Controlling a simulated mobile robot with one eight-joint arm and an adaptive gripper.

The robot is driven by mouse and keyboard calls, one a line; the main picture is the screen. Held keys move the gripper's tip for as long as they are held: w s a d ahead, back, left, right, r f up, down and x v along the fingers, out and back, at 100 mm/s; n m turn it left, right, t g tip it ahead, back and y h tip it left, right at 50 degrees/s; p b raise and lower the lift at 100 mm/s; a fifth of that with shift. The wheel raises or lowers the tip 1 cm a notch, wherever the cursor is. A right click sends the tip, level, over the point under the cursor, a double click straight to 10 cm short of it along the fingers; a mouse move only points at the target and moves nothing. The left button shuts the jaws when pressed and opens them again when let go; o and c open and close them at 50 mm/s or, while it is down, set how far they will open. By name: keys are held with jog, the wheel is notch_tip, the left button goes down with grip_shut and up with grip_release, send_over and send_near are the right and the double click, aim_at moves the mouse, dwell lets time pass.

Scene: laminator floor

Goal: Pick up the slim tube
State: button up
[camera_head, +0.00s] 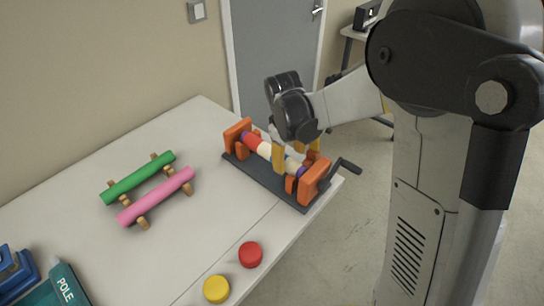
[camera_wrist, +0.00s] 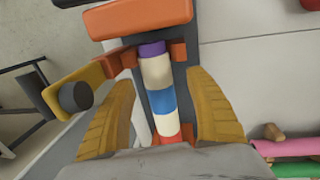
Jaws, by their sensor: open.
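A slim tube banded in purple, white, blue and red (camera_wrist: 158,73) lies in a dark-based holder with orange end blocks (camera_wrist: 140,17). The same tube shows in the head view (camera_head: 262,149), partly hidden by my gripper. My gripper (camera_wrist: 160,85) is open, with one yellow finger on each side of the tube. In the head view my gripper (camera_head: 295,158) reaches down over the middle of the holder. The tube lies between the fingers with gaps at both sides in the wrist view. I cannot tell how deep the fingertips are.
A green cylinder (camera_head: 138,178) and a pink cylinder (camera_head: 157,196) rest on wooden pegs at the left. A red button (camera_head: 250,254) and a yellow button (camera_head: 216,288) are near the front edge. A dark crank handle (camera_head: 346,166) projects from the holder. A teal POLE bin (camera_head: 62,285) stands front left.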

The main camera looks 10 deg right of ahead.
aim_at(290, 161)
jog(key=f, duration=0.1)
jog(key=f+b, duration=0.1)
jog(key=f, duration=0.1)
jog(key=w+f+b, duration=0.1)
jog(key=shift+d+f, duration=0.3)
jog(key=shift+d, duration=0.1)
jog(key=shift+r, duration=0.1)
jog(key=c, duration=1.3)
